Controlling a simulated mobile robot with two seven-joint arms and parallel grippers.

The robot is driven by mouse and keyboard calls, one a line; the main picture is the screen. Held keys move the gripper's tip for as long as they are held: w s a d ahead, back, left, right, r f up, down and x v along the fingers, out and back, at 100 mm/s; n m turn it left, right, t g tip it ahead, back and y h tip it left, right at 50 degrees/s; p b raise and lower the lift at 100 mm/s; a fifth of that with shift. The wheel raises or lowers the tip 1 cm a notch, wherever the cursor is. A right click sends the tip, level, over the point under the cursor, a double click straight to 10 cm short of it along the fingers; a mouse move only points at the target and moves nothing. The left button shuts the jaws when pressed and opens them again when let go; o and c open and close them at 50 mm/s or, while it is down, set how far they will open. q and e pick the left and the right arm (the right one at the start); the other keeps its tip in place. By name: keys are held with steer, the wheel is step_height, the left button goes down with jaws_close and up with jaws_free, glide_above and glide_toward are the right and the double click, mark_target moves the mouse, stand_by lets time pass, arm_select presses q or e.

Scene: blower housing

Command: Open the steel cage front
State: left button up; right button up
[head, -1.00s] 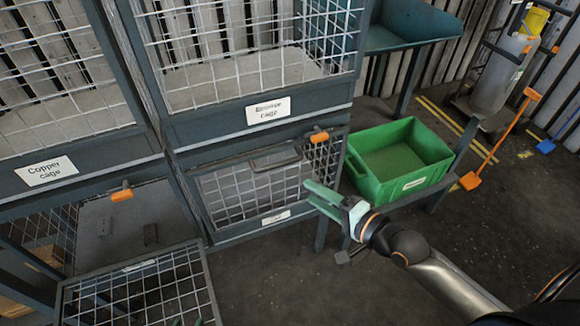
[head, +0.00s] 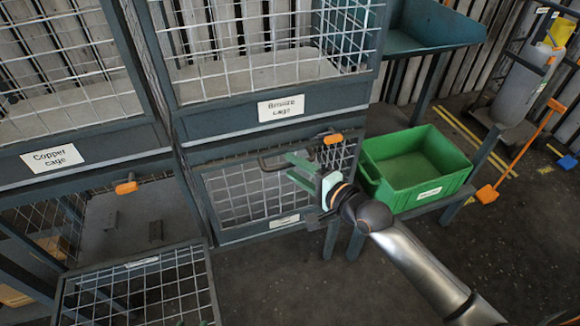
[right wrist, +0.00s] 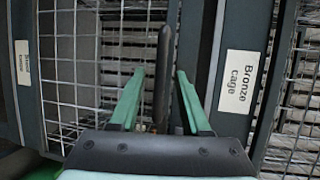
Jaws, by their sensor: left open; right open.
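The lower cage front (head: 238,196) under the bronze cage is a dark-framed wire mesh panel and stands shut. I take it for the steel cage front; its small label (head: 284,221) is not legible. Its dark bar handle (head: 268,162) is at the top edge, partly hidden by my right gripper (head: 297,170). In the right wrist view, the open green fingers of my right gripper (right wrist: 160,74) stand either side of the dark handle bar (right wrist: 163,75); I cannot tell whether they touch it. An orange latch piece (head: 333,138) is at the frame's upper right. My left gripper is not in view.
The bronze cage (head: 225,119) is directly above. The copper cage (head: 85,150) stands left, with a mesh front (head: 140,290) lowered below it and jutting forward. A green crate (head: 418,190) on a stand is close right of my right gripper. Floor is clear in front.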

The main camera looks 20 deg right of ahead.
steer(key=shift+x, duration=1)
jaws_close()
stand_by(0.8)
